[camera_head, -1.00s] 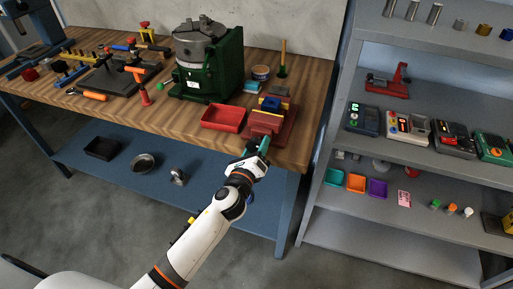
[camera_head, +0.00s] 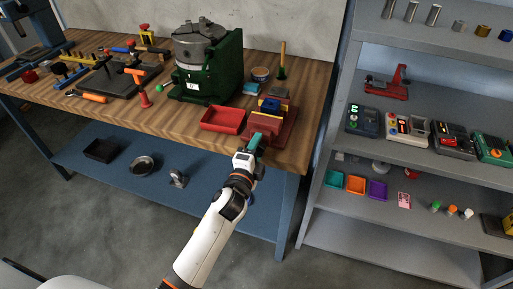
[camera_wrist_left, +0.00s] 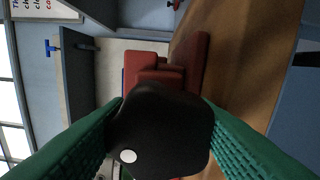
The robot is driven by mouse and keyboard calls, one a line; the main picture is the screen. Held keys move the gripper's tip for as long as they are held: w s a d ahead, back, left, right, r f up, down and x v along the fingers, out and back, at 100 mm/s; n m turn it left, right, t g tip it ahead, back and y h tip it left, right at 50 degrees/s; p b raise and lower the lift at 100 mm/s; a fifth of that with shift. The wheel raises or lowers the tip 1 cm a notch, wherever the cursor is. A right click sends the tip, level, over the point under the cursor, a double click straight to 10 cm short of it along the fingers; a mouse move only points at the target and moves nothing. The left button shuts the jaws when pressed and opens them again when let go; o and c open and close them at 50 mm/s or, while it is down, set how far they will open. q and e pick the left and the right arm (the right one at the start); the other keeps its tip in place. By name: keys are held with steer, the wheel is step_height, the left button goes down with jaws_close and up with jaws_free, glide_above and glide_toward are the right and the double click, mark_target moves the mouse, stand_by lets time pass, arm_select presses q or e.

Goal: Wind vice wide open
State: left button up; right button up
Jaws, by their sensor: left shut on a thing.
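The red vice (camera_head: 286,127) stands at the front right corner of the wooden bench, with a blue block (camera_head: 270,104) at its jaws. In the left wrist view the red vice body (camera_wrist_left: 195,62) lies beyond a black rounded handle part (camera_wrist_left: 160,125) with a white dot. My left gripper (camera_head: 256,142) is at the front of the vice. Its green ridged fingers (camera_wrist_left: 158,140) are on both sides of the black part and shut on it. The black part hides much of the vice there, and I cannot tell how wide the jaws stand. My right gripper is not in view.
A red tray (camera_head: 222,120) sits just left of the vice. A green machine with a grey chuck (camera_head: 205,62) stands behind it. A grey shelf unit (camera_head: 440,178) with devices and small bins is to the right.

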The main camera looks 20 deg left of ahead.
arm_select(q)
steer(key=n, duration=0.4)
steer(key=shift+r+n+p, duration=0.3)
steer(key=shift+r+p, duration=0.05)
steer(key=shift+p, duration=0.05)
steer(key=shift+w+a+r+n+p, duration=0.1)
steer(key=shift+n+p, duration=0.4)
steer(key=shift+n, duration=1.4)
steer(key=o, duration=0.6)
steer(key=shift+c, duration=0.2)
steer(key=o, duration=0.4)
steer(key=shift+w, duration=0.1)
steer(key=shift+f, duration=0.25)
